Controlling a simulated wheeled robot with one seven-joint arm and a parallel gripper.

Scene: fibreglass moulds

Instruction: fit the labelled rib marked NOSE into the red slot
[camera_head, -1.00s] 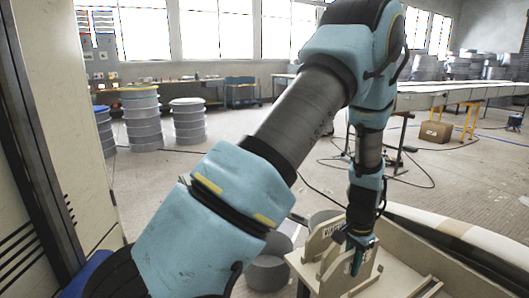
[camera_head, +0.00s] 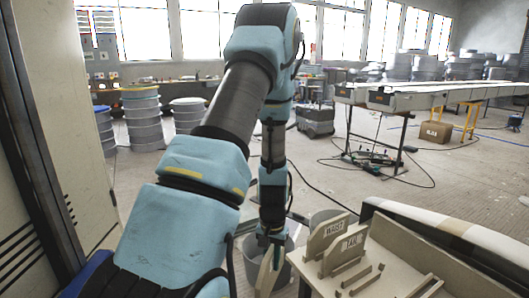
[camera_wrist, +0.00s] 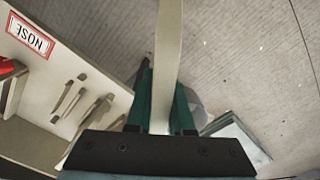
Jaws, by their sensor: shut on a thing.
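My gripper (camera_head: 268,240) is shut on a pale beige rib (camera_head: 265,272), held left of the wooden rack. In the wrist view the held rib (camera_wrist: 167,60) shows edge-on between the green fingers (camera_wrist: 160,105), so no label on it can be read. A red-framed label reading NOSE (camera_wrist: 30,36) is on a beige panel at upper left of the wrist view. A bit of red (camera_wrist: 7,68) shows below it at the left edge; I cannot tell whether it is the red slot.
Two labelled ribs (camera_head: 324,238) (camera_head: 347,253) stand in the rack (camera_head: 390,262); their labels are too small to read surely. Narrow wooden strips lie beside them. A grey bucket (camera_head: 252,262) stands behind the held rib. A long pale mould (camera_head: 470,238) lies right.

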